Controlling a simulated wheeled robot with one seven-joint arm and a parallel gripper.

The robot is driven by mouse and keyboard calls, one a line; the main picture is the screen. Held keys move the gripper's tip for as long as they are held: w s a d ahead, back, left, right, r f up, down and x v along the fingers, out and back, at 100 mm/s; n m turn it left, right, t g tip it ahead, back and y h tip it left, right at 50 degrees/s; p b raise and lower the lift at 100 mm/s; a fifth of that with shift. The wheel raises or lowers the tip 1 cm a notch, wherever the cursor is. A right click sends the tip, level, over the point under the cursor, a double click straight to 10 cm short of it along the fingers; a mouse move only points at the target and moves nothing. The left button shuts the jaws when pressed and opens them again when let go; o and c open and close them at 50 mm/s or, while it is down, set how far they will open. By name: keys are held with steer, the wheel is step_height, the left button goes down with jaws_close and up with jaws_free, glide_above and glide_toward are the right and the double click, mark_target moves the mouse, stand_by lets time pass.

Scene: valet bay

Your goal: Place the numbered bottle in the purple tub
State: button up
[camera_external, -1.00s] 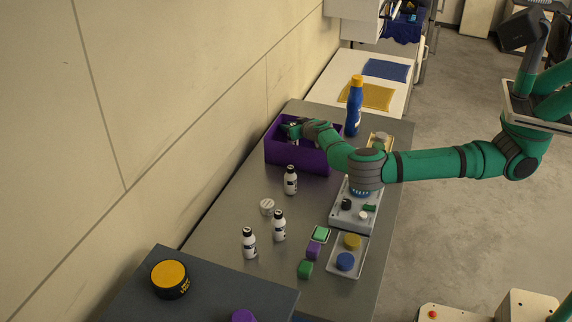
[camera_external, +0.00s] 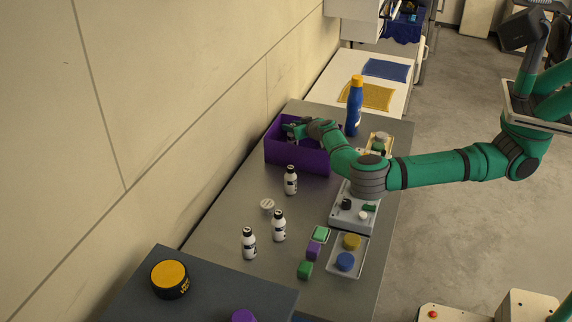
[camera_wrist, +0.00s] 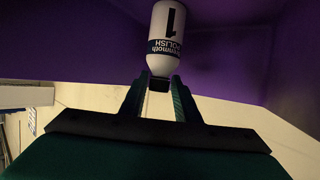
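The numbered bottle (camera_wrist: 172,45), white with a dark "1" and "POLISH" on its label, hangs at my fingertips in the wrist view, with purple walls around it. My gripper (camera_wrist: 159,84) is shut on its dark cap. In the external view my gripper (camera_external: 294,134) reaches down into the purple tub (camera_external: 290,158) at the back left of the bench. The tub's front wall and my fingers hide most of the bottle there. I cannot tell whether it touches the tub floor.
Three white bottles with dark caps stand in front of the tub (camera_external: 290,181) (camera_external: 279,227) (camera_external: 249,244). A tall blue bottle (camera_external: 354,112) stands right of the tub. A white disc (camera_external: 267,206) and trays with coloured pieces (camera_external: 346,262) lie nearby. A wall runs along the left.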

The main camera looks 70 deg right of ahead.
step_height(320, 180, up, 6)
steer(key=shift+w+d+r, duration=0.1)
steer(key=shift+d+r, duration=0.05)
stand_by(0.5)
